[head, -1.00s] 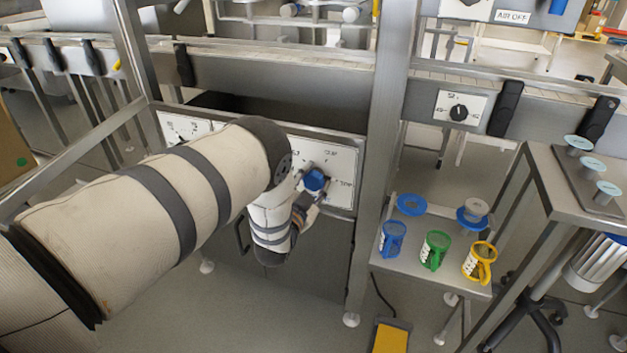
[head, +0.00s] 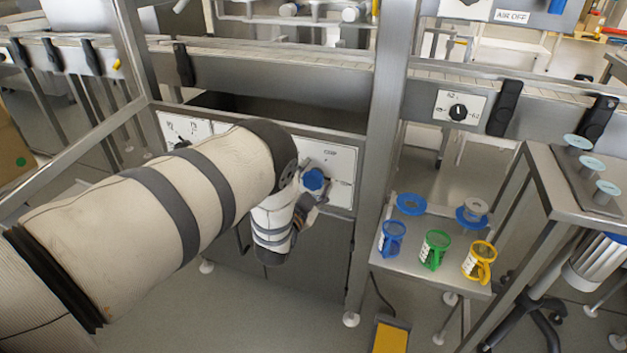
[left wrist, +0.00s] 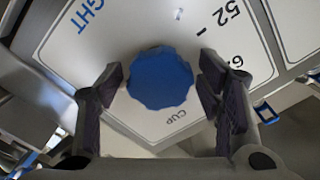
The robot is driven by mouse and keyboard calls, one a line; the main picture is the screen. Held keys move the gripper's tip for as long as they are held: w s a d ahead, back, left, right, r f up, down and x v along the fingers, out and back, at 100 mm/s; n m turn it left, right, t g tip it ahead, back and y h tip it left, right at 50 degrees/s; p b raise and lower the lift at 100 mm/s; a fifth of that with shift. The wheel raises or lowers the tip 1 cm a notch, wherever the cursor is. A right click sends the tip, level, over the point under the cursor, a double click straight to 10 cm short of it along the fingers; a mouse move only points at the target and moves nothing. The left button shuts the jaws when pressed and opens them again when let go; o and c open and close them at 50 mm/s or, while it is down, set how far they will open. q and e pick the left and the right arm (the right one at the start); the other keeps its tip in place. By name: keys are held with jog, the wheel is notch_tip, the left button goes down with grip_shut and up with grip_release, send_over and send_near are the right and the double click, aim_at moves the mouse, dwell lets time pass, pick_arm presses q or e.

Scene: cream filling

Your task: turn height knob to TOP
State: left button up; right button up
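The blue height knob (head: 314,180) is on the white panel (head: 343,160) of the machine, at the middle of the head view. In the left wrist view the scalloped knob (left wrist: 160,78) is between the fingers of my left gripper (left wrist: 162,82). The fingers are open, with a small gap on each side of the knob. The panel there shows part of a "HEIGHT" label, numbers and small words; which mark the knob points at cannot be told. In the head view my left gripper (head: 308,193) is at the knob, partly hidden by my arm. My right gripper is not in view.
A steel post (head: 378,150) stands just right of the panel. A shelf with blue (head: 392,238), green (head: 434,250) and yellow (head: 479,262) cups is farther right. Another black knob (head: 458,112) is on the right conveyor.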

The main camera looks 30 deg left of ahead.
pick_arm(q)
jog(key=shift+s, duration=0.1)
jog(key=v, duration=1.2)
jog(key=s+d+f+n+g+h+p, duration=0.2)
jog(key=s+d+f+n+g, duration=0.15)
jog(key=s+f+g, duration=0.85)
jog(key=s+d+g, duration=0.2)
jog(key=s, duration=0.8)
jog(key=s+d+r+n+g+h+p, duration=0.1)
jog(key=s+d+g, duration=0.2)
jog(key=s, duration=0.7)
jog(key=s+d+r+n+g+h, duration=0.1)
jog(key=s+d+g, duration=0.2)
jog(key=s, duration=0.7)
jog(key=shift+p, duration=0.35)
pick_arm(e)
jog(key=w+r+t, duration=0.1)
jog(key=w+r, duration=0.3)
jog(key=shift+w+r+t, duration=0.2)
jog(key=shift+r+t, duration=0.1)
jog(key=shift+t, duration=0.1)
